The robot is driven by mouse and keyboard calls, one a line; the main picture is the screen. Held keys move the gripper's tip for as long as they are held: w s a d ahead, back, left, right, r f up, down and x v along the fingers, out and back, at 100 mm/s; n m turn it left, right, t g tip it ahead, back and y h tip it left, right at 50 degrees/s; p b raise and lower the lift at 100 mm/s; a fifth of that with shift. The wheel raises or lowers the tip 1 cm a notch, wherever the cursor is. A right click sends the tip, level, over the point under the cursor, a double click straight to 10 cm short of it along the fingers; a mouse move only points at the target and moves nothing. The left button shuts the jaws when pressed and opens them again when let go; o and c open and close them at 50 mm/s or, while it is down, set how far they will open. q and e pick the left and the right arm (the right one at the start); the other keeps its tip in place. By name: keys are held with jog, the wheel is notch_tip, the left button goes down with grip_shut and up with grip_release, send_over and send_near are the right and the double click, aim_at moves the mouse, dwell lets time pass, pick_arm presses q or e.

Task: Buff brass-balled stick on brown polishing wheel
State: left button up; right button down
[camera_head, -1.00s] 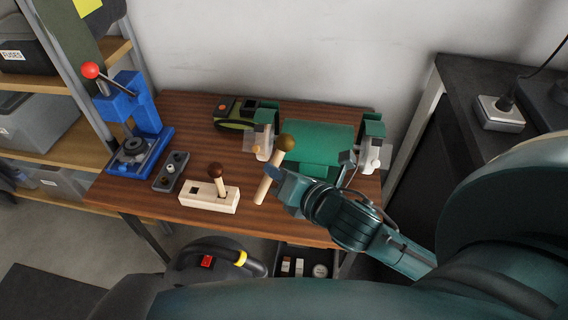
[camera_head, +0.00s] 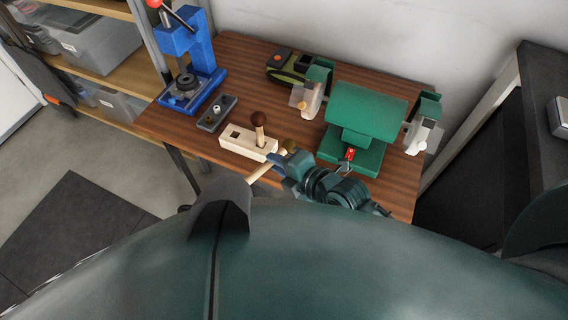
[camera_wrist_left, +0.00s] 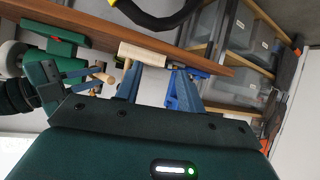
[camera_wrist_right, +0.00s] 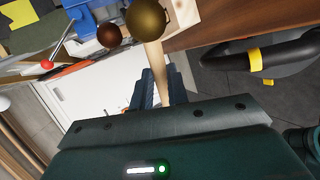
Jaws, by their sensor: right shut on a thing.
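The brass-balled stick is held in my right gripper (camera_head: 284,166). Its brass ball (camera_head: 290,145) is at the upper end, and its pale shaft (camera_head: 262,171) slants down to the left. In the right wrist view the fingers are shut on the shaft (camera_wrist_right: 159,66) below the brass ball (camera_wrist_right: 147,18). The polishing machine (camera_head: 366,112) is green, with a tan-brown wheel (camera_head: 309,99) on its left behind a clear shield and a white wheel (camera_head: 419,138) on its right. The stick is apart from both wheels. My left gripper (camera_wrist_left: 158,88) is open and empty.
A pale wooden holder (camera_head: 238,148) with a dark-balled stick (camera_head: 258,120) stands just behind the held stick. A grey block (camera_head: 217,114), a blue press (camera_head: 190,75) and a green-black device (camera_head: 290,66) are farther back. Shelves stand at left.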

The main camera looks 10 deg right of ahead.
aim_at(286, 150)
jog(key=w+d+b, duration=0.2)
jog(key=w, duration=0.1)
jog(key=shift+w+d+f, duration=0.1)
jog(key=shift+w+d, duration=0.1)
jog(key=shift+w+d+b, duration=0.4)
jog(key=shift+w+d, duration=0.15)
jog(key=shift+w, duration=0.25)
pick_arm(q)
jog(key=shift+w+d+f+h, duration=0.15)
jog(key=shift+d+f+h, duration=0.15)
jog(key=shift+f, duration=0.35)
pick_arm(e)
jog(key=shift+w+d, duration=0.15)
jog(key=shift+w, duration=0.05)
pick_arm(q)
jog(key=shift+d+f, duration=0.1)
jog(key=shift+f, duration=0.15)
pick_arm(e)
jog(key=shift+w+d, duration=0.15)
jog(key=shift+w, duration=0.15)
pick_arm(q)
jog(key=shift+f+b, duration=0.1)
jog(key=shift+b, duration=0.3)
pick_arm(e)
jog(key=shift+w+d, duration=0.25)
jog(key=shift+w, duration=0.05)
dwell(1.5)
